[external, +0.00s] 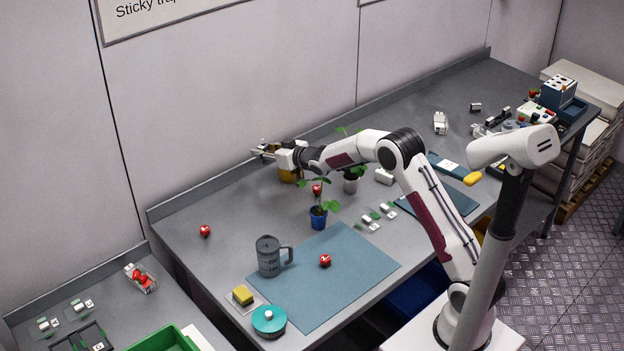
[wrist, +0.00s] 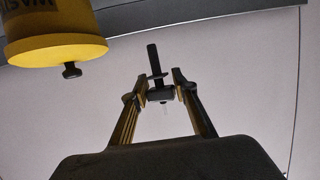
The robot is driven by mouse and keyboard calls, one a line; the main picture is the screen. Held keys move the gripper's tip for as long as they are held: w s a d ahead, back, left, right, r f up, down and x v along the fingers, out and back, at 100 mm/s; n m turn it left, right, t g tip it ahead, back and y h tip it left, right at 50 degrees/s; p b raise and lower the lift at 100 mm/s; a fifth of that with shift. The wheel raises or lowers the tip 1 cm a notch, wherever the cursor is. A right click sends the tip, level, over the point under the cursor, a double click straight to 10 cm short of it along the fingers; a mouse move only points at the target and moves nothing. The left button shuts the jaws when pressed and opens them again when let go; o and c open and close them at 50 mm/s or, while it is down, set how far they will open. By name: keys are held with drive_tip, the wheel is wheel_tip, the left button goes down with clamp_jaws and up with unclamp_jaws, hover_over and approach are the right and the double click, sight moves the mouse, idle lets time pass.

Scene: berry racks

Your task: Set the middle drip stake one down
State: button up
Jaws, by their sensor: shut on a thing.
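My gripper (external: 262,152) is stretched out to the left, above the back of the grey bench near the wall. In the wrist view, my gripper (wrist: 161,93) is shut on a small black stake-like piece (wrist: 153,60). The piece has a crossbar and a block between the fingertips, and a thin pale tip below. It is held in the air, clear of the bench. In the external view it is too small to make out. I cannot tell which stake it is, and no other stake is clearly visible.
Potted plants (external: 319,216) stand in front, beside a grey mug (external: 268,256) and blue mat (external: 350,258).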

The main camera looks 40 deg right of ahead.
drive_tip(key=shift+d+f, duration=0.15)
drive_tip(key=shift+f, duration=0.1)
drive_tip(key=shift+f, duration=3.1)
drive_tip(key=shift+f, duration=0.1)
drive_tip(key=shift+f, duration=1.75)
drive_tip(key=shift+f, duration=0.15)
drive_tip(key=o, duration=0.8)
